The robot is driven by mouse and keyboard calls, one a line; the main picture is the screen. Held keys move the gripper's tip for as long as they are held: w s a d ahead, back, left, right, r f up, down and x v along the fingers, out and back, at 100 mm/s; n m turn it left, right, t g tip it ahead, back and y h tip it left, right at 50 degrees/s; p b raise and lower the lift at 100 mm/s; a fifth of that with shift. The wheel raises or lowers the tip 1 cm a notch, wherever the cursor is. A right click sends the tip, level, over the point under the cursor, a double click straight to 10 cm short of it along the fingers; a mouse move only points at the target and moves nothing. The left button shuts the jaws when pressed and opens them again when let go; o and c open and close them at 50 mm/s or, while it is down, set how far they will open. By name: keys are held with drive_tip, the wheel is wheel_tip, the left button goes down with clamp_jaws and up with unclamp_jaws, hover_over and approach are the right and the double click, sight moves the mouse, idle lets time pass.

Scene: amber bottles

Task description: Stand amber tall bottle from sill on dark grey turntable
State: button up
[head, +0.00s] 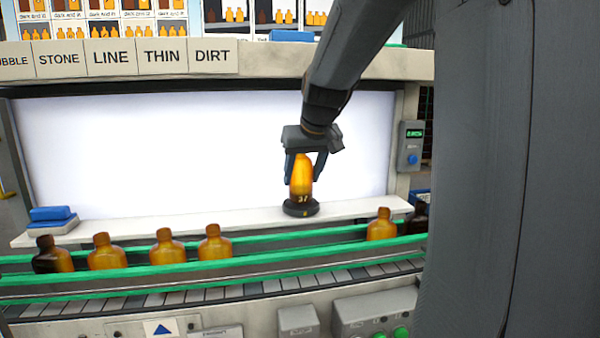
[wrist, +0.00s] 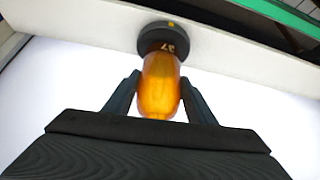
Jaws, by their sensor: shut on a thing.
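The amber tall bottle (head: 302,180) is upright, marked "37", over the dark grey turntable (head: 301,208) on the white sill. My gripper (head: 304,170) is shut on the bottle's upper part, with one finger on each side. In the wrist view the bottle (wrist: 160,88) lies between the two fingertips of my gripper (wrist: 160,88), and its base meets the turntable (wrist: 164,38). The bottle looks to be touching the turntable's top; a very small gap cannot be ruled out. Its neck is hidden by the gripper.
The sill (head: 255,217) is clear on both sides of the turntable. Several smaller bottles stand between green rails (head: 270,255) on the conveyor in front. A blue block (head: 50,213) lies at the sill's left end. A lit white panel (head: 180,150) stands behind; a grey control box (head: 411,147) is at right.

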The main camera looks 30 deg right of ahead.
drive_tip(key=shift+f, duration=0.1)
drive_tip(key=shift+f, duration=0.15)
drive_tip(key=o, duration=1.3)
drive_tip(key=shift+s+r, duration=0.15)
drive_tip(key=shift+r, duration=0.35)
drive_tip(key=b+v, duration=0.1)
drive_tip(key=v, duration=1)
drive_tip(key=shift+s+r+b, duration=0.1)
drive_tip(key=shift+s+b, duration=0.05)
drive_tip(key=shift+b, duration=0.15)
